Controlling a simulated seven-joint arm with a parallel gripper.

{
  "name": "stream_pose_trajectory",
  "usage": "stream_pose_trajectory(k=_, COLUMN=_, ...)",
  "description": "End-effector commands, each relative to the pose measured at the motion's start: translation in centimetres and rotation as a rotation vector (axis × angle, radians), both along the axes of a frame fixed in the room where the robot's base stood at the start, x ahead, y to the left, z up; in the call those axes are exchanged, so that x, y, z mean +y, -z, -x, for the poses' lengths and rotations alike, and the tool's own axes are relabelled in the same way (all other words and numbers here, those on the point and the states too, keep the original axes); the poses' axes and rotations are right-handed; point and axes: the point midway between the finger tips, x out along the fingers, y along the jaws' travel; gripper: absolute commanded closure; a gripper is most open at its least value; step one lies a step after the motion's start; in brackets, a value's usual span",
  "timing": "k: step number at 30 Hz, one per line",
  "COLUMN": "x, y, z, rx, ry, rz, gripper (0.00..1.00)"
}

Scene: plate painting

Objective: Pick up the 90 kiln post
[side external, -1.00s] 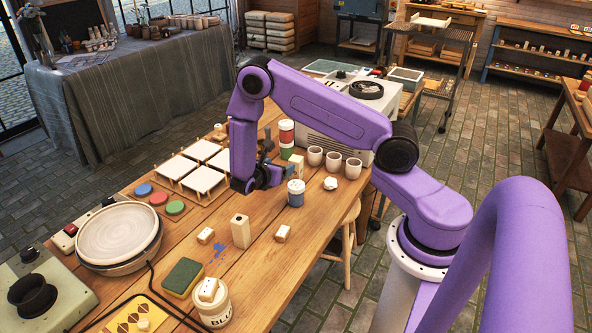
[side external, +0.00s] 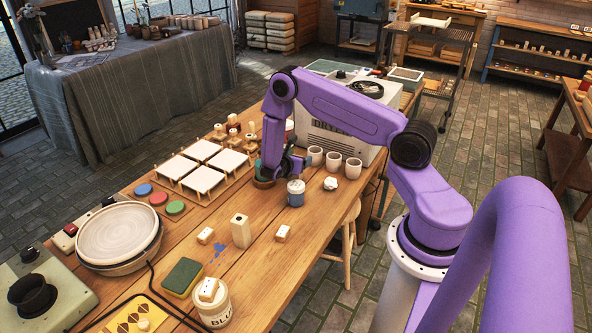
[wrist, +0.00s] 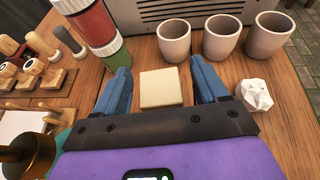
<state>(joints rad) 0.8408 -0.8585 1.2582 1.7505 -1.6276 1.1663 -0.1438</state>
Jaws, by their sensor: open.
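A pale cream block that looks like a kiln post (wrist: 161,88) stands between the two blue fingers of my gripper (wrist: 160,78) in the wrist view. I see its square top; no marking is readable. A gap shows on each side of it. My gripper (side external: 296,166) is open and low over the table; in the side view it hides this block. Other cream posts stand nearer the front: a tall one (side external: 240,232), a short one (side external: 205,236) to its left and another (side external: 283,233) to its right. I cannot read which is the 90.
Stacked red and green jars (wrist: 93,22) are close to the left finger. Three cups (wrist: 221,37) and a white faceted lump (wrist: 255,94) are to the right. The dryer (side external: 338,138) stands behind.

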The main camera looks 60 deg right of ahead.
Motion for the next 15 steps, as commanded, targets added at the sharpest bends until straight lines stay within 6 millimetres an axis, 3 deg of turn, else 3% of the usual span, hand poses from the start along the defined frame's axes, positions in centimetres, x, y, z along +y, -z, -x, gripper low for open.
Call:
stream_pose_trajectory(k=3, x=-0.97, y=0.42, z=-0.12, rx=-0.001, ry=0.002, rz=-0.001, gripper=0.28)
stream_pose_trajectory(k=11, x=-1.15, y=0.51, z=-0.16, rx=0.0, ry=0.0, rz=-0.001, gripper=0.28)
stream_pose_trajectory(k=12, x=-1.16, y=0.5, z=-0.16, rx=0.0, ry=0.0, rz=-0.001, gripper=0.34)
stream_pose_trajectory(k=15, x=-1.15, y=0.49, z=-0.16, rx=0.0, ry=0.0, rz=0.0, gripper=0.67)
